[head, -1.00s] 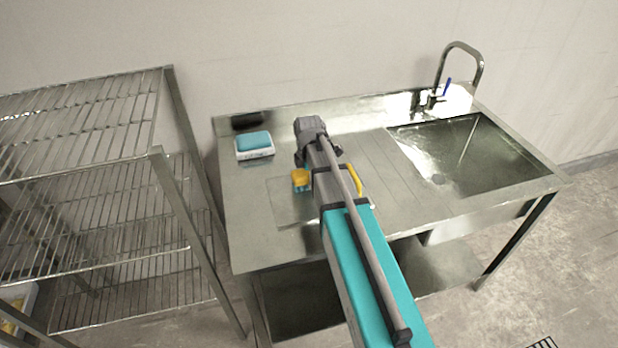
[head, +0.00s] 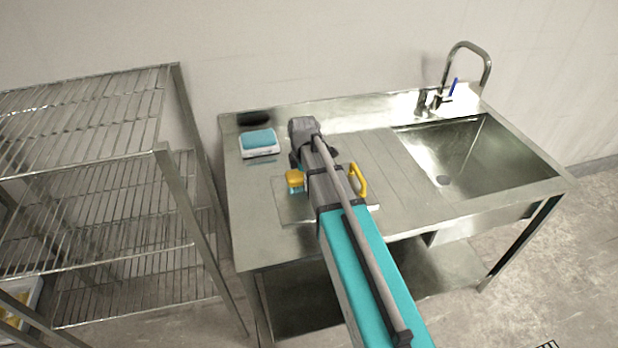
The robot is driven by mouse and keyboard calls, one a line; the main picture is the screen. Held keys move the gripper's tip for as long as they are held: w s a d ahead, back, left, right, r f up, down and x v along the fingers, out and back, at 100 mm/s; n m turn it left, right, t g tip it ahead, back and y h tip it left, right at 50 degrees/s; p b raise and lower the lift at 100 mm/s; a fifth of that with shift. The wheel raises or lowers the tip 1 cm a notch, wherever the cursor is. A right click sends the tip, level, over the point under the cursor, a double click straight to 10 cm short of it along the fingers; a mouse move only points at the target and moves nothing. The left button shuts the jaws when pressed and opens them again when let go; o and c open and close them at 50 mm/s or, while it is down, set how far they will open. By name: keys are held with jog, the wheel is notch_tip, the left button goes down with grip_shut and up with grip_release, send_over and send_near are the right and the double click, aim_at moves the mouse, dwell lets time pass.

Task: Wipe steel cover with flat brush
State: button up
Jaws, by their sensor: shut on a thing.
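The steel cover (head: 293,210) is a flat grey plate lying on the steel worktop, partly hidden under my arm. A yellow handle (head: 358,180) stands at its right side, just right of my arm. The flat brush has a yellow body (head: 294,177) with blue below it. It shows left of my arm, over the upper left part of the cover. My gripper (head: 296,161) is mostly hidden by my wrist and is shut on the brush. I cannot tell whether the bristles touch the plate.
A blue sponge-like block (head: 258,138) sits in a white tray (head: 260,153) at the back left of the worktop (head: 245,220). A sink (head: 470,155) with a tap (head: 462,55) is at the right. A wire shelf rack (head: 165,160) stands left. Ribbed worktop right of the cover is clear.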

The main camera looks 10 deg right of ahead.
jog(key=shift+a, duration=0.45)
jog(key=shift+f, duration=0.15)
dwell(0.4)
jog(key=shift+d, duration=2.05)
jog(key=shift+r, duration=0.25)
notch_tip(320, 180, up, 6)
jog(key=p, duration=0.6)
jog(key=shift+r+p, duration=1.45)
jog(key=shift+p, duration=0.05)
jog(key=shift+s, duration=0.15)
